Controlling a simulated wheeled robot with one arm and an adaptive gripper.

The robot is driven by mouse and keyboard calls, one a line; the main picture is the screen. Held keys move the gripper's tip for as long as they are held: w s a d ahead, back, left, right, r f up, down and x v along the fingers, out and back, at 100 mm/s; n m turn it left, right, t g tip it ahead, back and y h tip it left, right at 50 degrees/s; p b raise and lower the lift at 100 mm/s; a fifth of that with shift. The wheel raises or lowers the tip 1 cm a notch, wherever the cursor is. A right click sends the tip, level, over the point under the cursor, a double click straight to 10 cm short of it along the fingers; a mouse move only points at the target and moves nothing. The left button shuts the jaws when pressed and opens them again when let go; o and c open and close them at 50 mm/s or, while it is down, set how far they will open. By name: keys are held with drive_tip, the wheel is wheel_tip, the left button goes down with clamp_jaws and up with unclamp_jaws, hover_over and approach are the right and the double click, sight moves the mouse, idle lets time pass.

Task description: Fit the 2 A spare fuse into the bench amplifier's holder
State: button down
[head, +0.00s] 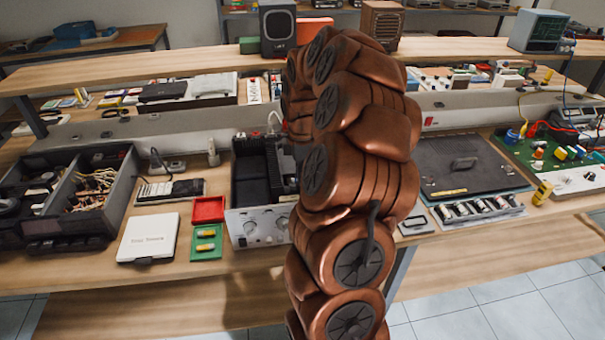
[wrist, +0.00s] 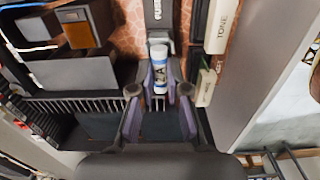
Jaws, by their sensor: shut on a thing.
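The bench amplifier (head: 258,226) stands open-topped on the bench, left of my arm, with its knobbed front panel facing me. In the wrist view, my gripper (wrist: 160,88) is shut on a white fuse with blue bands (wrist: 159,53), marked with an A; its far end points toward the "FUSE" label (wrist: 157,10). A grey part at that label, seemingly the holder (wrist: 159,37), lies just beyond the fuse's end. Whether the fuse touches it or sits in it, I cannot tell. My arm hides the gripper and fuse in the head view.
Inside the amplifier, dark finned parts (wrist: 80,105), a copper-coloured board (wrist: 130,25) and cream "TONE" parts (wrist: 222,25) crowd the gripper.

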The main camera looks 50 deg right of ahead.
drive_tip(key=shift+f+b, duration=0.3)
drive_tip(key=shift+f, duration=0.25)
idle(0.6)
drive_tip(key=c, duration=1.1)
unclamp_jaws()
drive_tip(key=shift+r, duration=0.1)
drive_tip(key=shift+r, duration=5.95)
